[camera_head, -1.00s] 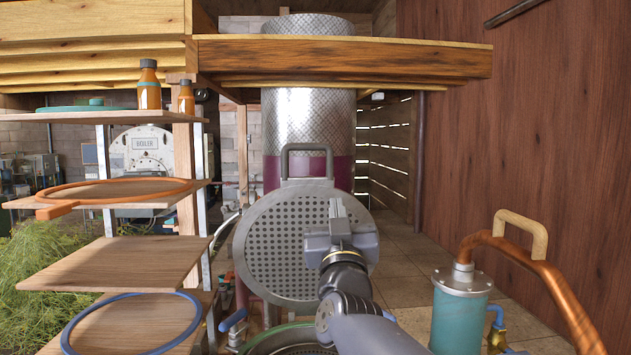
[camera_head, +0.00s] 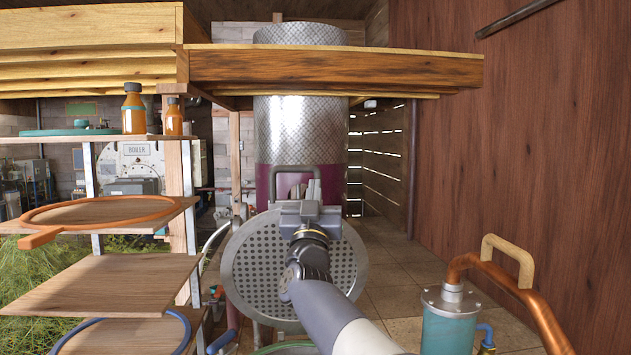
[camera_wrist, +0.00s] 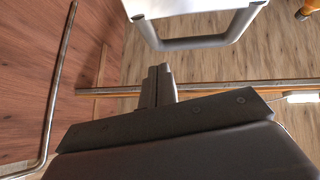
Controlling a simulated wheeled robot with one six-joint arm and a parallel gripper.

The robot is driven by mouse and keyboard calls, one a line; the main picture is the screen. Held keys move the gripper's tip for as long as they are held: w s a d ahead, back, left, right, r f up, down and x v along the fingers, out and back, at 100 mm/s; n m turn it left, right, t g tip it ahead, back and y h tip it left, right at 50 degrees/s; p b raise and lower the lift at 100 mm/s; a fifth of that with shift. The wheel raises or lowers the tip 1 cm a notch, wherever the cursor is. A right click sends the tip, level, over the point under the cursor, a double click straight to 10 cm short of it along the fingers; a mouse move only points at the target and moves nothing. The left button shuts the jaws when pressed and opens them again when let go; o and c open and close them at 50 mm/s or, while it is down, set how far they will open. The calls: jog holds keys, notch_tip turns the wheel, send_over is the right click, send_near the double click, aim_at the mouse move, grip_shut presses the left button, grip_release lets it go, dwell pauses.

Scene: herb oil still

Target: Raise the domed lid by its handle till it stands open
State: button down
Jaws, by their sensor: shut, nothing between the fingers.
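A round grey perforated plate (camera_head: 258,265) stands nearly upright above the still's pot, its holed face towards me. A grey U-shaped handle (camera_head: 274,172) rises from its top edge. I take this for the raised lid; no dome shows from this side. My gripper (camera_head: 307,190) is in front of the plate's upper right part, just beside the handle, and hides part of both. In the wrist view my gripper (camera_wrist: 158,82) has its fingers together and empty. A grey U-shaped handle (camera_wrist: 205,42) is above them there, apart from the fingers.
A teal cylinder (camera_head: 449,325) with a copper pipe (camera_head: 530,300) and wooden handle (camera_head: 512,255) stands at right. Shelves with an orange ring (camera_head: 105,212) and bottles (camera_head: 134,108) are at left. A wooden beam (camera_head: 340,65) crosses above. Open floor lies behind, right.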

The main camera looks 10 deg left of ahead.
aim_at(308, 169)
jog(key=shift+w+f+p, duration=0.25)
jog(key=shift+w+p, duration=0.1)
jog(key=shift+w, duration=0.95)
jog(key=w+a+r+p, duration=0.1)
jog(key=w+p, duration=0.1)
jog(key=w, duration=0.1)
jog(key=w+a+r+g+p, duration=0.1)
jog(key=w+p, duration=0.1)
jog(key=p, duration=0.1)
jog(key=w+a+r+g+p, duration=0.1)
jog(key=w+a+r+p, duration=0.1)
jog(key=w, duration=0.1)
jog(key=shift+w+a+n+y, duration=0.1)
jog(key=shift+w+n+y, duration=0.2)
jog(key=shift+n, duration=0.1)
jog(key=shift+w+d, duration=0.15)
jog(key=shift+d, duration=0.25)
